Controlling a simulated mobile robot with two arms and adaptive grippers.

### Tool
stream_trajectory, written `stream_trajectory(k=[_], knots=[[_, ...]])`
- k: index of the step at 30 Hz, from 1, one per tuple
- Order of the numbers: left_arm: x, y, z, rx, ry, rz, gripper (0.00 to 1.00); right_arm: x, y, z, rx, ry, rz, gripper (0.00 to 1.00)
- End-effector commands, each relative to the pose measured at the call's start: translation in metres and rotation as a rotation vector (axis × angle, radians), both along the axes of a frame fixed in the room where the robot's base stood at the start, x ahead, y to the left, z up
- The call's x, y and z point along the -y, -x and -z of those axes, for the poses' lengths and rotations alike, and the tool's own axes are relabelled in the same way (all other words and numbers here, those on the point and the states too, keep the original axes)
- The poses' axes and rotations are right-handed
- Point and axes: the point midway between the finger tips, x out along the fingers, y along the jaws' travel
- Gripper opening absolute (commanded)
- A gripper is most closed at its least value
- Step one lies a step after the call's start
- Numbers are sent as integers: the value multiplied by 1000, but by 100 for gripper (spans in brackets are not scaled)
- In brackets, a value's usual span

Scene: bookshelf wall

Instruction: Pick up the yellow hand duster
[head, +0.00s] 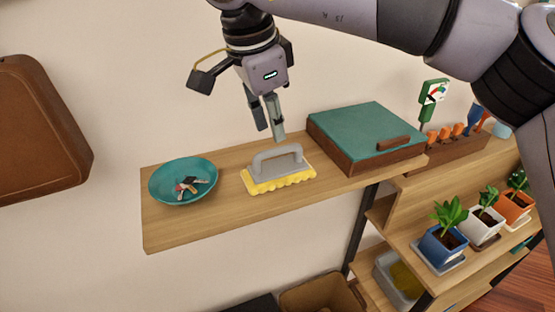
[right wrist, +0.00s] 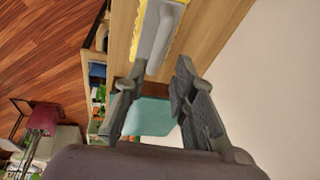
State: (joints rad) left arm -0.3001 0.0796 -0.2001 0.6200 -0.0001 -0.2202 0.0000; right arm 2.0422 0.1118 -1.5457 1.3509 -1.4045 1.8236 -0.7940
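The yellow hand duster (head: 279,183) has a grey back with a raised grey handle and a yellow wavy pad. It lies pad down on the wooden shelf (head: 190,229), between a teal bowl and a teal-lidded box. My right gripper (head: 269,136) points down just above and behind the duster's handle in the head view. In the right wrist view its two fingers (right wrist: 154,80) are spread apart with nothing between them. The duster (right wrist: 158,38) shows beyond the fingertips, cut off by the top edge. My left gripper is not in view.
The teal bowl (head: 204,172) with small items stands left of the duster. The box with a teal lid (head: 369,132) stands close on the right. Lower shelves at right hold potted plants (head: 438,243). A brown panel (head: 41,128) hangs on the wall at left.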

Motion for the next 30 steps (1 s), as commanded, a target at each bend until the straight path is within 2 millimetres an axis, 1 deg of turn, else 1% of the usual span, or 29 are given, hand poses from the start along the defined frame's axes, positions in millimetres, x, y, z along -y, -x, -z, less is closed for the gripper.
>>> stream_trajectory(k=[1,3,8,11,14,18,21,27,30], knots=[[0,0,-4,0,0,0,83,2,-2,6,-1,0,1,25],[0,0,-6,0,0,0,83,3,-4,14,-1,0,2,25],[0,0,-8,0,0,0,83,4,-6,23,0,-1,1,25],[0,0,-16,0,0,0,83,6,-7,32,-1,0,0,25],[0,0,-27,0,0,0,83,8,-8,47,-4,1,1,25],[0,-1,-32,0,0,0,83,10,-12,66,-1,-2,2,25],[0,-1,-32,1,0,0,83,10,-13,72,1,-2,2,25],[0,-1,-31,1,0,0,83,10,-13,73,2,-2,1,25],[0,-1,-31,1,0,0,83,10,-13,73,2,-2,1,19]])
